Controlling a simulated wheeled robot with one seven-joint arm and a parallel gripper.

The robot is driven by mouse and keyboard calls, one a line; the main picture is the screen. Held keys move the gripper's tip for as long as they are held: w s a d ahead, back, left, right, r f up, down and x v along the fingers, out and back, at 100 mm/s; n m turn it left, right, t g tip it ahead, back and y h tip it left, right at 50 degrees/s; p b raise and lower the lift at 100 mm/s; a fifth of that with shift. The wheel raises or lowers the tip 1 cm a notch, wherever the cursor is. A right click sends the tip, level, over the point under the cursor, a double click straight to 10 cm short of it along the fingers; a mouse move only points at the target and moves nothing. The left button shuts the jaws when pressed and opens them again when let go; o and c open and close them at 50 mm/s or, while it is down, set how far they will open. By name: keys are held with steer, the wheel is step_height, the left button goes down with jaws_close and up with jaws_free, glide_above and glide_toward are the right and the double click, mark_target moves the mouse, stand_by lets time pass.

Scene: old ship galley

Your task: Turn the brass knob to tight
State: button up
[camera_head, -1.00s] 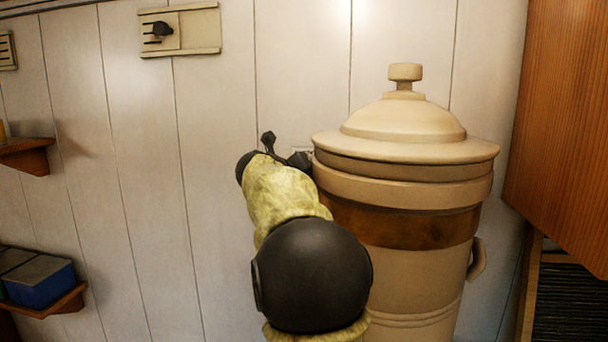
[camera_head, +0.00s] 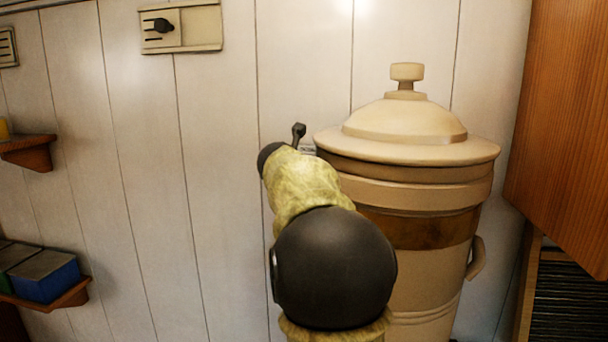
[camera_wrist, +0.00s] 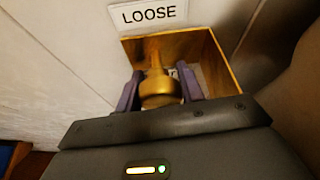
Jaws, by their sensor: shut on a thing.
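The brass knob (camera_wrist: 160,88) shows in the wrist view, set in an open brass-coloured box (camera_wrist: 216,60) on the white wall. My gripper (camera_wrist: 161,90) is shut on the knob, with one purple finger on each side of it. A label reading LOOSE (camera_wrist: 148,14) is on the wall above the box. Another label inside the box is mostly hidden behind the knob and a finger. In the head view my arm covers the knob, and only part of my gripper (camera_head: 298,134) shows beside the large cream urn.
The large lidded cream urn (camera_head: 405,190) stands close to the right of my arm. A wooden cabinet (camera_head: 560,130) is at the far right. Small wooden shelves (camera_head: 30,150) are on the left wall, and a slatted vent (camera_head: 182,28) is above.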

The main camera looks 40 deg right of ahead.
steer(key=shift+f, duration=0.3)
steer(key=o, duration=0.7)
steer(key=shift+o, duration=1.3)
steer(key=shift+r, duration=0.15)
